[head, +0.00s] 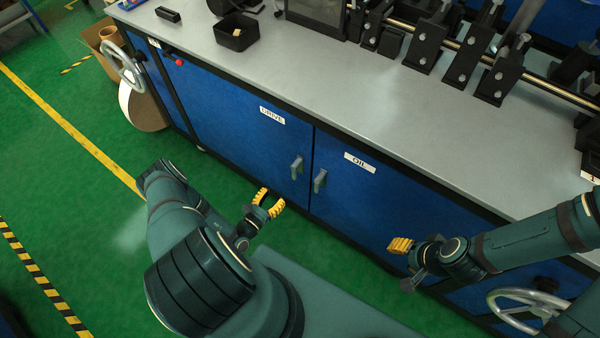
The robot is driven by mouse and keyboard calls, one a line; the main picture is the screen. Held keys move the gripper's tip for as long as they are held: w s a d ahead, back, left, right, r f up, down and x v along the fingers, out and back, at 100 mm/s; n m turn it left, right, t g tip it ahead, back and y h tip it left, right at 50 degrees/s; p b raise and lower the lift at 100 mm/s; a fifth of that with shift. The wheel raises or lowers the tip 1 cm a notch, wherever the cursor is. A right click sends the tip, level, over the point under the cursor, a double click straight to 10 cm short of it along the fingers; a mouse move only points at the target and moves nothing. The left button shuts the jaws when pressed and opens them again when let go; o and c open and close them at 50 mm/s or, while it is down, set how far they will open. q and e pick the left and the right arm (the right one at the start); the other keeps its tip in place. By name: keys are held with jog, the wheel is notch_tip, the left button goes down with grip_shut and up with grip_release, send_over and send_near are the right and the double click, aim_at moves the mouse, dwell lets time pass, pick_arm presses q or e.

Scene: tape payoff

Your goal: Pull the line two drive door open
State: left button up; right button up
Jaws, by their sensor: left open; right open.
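The blue drive door (240,140) is on the front of the bench cabinet, under a white label (272,115) reading DRIVE. It looks shut, flush with the cabinet front. Its grey upright handle (297,167) is near the door's right edge. My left gripper (269,203) has yellow fingers, open and empty, a little left of and below the handle in the picture and apart from it. My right gripper (400,245) is in front of the oil door, right of its handle; its fingers are seen edge-on and hold nothing visible.
The oil door (370,200) with its own handle (320,181) adjoins on the right. Handwheels stick out at the left (122,64) and lower right (525,300). A cardboard box (95,38) stands on the floor beyond the bench's left end. Green floor before the drive door is clear.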

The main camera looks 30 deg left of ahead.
aim_at(293, 173)
pick_arm(q)
jog(key=w, duration=0.4)
jog(key=w+b, duration=0.1)
jog(key=w, duration=0.3)
jog(key=w+d+b, duration=0.1)
jog(key=w, duration=0.3)
jog(key=shift+w, duration=0.25)
grip_shut()
